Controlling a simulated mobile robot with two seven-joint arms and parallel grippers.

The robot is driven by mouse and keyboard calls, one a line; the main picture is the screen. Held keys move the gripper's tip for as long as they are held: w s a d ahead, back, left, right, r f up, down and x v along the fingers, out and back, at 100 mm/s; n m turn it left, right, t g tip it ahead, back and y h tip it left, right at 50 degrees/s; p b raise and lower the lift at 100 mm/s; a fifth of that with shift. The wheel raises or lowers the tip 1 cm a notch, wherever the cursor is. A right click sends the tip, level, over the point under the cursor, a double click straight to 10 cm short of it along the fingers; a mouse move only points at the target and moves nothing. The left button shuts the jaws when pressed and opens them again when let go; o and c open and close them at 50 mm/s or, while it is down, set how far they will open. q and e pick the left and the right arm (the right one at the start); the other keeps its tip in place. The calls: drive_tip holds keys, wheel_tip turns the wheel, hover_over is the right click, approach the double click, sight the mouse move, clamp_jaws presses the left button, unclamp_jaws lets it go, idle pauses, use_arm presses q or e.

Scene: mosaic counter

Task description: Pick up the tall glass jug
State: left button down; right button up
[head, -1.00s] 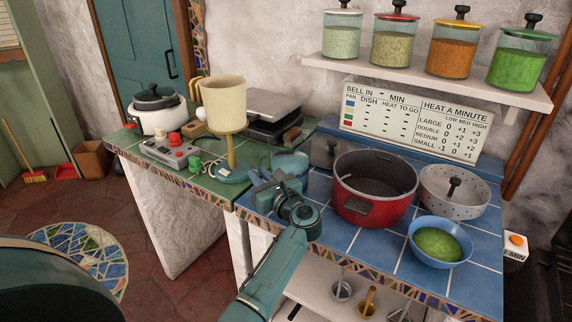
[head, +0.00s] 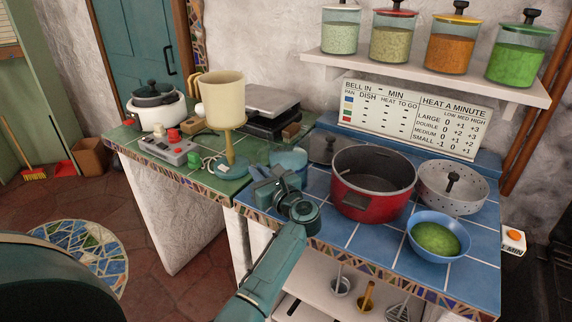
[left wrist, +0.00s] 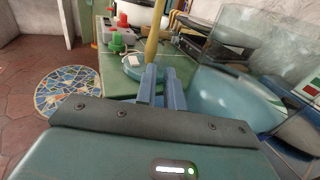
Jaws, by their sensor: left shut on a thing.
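The tall glass jug appears to be the clear, bluish vessel (head: 291,159) just beyond my left gripper (head: 268,186) at the left edge of the blue-tiled counter. In the left wrist view its see-through side (left wrist: 232,98) fills the right of the picture, close beside my left gripper (left wrist: 160,84). The fingers are close together and shut on a part of the jug, which they mostly hide. I cannot tell whether its base touches the counter. My right gripper is not in view.
A red pot (head: 373,184), a speckled colander (head: 453,187) and a blue bowl of green food (head: 438,236) stand to the right. A cream funnel-shaped vessel on a stand (head: 222,98) is to the left. A shelf (head: 430,83) with jars hangs above.

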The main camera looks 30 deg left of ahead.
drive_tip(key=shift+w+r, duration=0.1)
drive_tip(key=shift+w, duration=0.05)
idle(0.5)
use_arm(q)
drive_tip(key=shift+r, duration=0.15)
wheel_tip(320, 180, up, 9)
drive_tip(key=shift+f, duration=0.1)
drive_tip(key=shift+r, duration=0.6)
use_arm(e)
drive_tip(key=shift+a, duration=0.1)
use_arm(q)
drive_tip(key=c, duration=2.1)
unclamp_jaws()
clamp_jaws()
